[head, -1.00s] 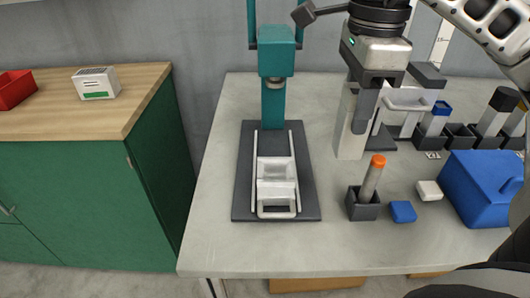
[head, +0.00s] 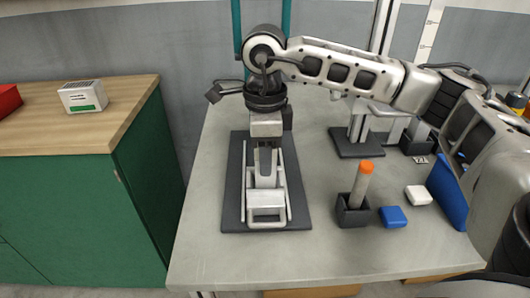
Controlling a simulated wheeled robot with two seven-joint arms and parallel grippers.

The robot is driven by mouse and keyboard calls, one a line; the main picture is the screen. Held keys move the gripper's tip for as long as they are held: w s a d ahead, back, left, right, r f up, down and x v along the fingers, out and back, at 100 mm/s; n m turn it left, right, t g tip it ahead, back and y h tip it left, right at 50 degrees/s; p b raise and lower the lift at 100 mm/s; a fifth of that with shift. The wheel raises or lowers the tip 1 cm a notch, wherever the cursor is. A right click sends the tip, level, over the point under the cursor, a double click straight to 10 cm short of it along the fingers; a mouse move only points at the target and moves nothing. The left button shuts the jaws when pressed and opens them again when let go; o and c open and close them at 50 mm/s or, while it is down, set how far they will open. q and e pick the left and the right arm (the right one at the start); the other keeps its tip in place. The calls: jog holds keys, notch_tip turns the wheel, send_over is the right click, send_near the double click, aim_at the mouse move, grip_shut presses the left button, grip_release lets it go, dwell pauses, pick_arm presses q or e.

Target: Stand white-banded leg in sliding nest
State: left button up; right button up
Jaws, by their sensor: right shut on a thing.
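My right gripper (head: 265,160) reaches in from the right and points down over the press base (head: 235,212). It is shut on a pale upright leg (head: 266,180), held between its fingers. A white band on the leg cannot be made out. The white sliding nest (head: 268,214) sits between rails on the dark base. The leg's lower end is in front of or inside the nest's back part; I cannot tell whether it touches the floor of the nest. My arm hides most of the teal press (head: 237,30). My left gripper is out of view.
An orange-topped leg (head: 363,182) leans in a dark holder (head: 353,212) right of the base. A blue block (head: 394,216) and a white block (head: 418,195) lie beside it. A blue box (head: 446,190) is partly hidden by my arm. The front of the table (head: 330,262) is clear.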

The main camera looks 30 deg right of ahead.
jog(key=shift+f, duration=0.25)
jog(key=shift+f, duration=0.2)
jog(key=o, duration=1.1)
jog(key=shift+r, duration=0.15)
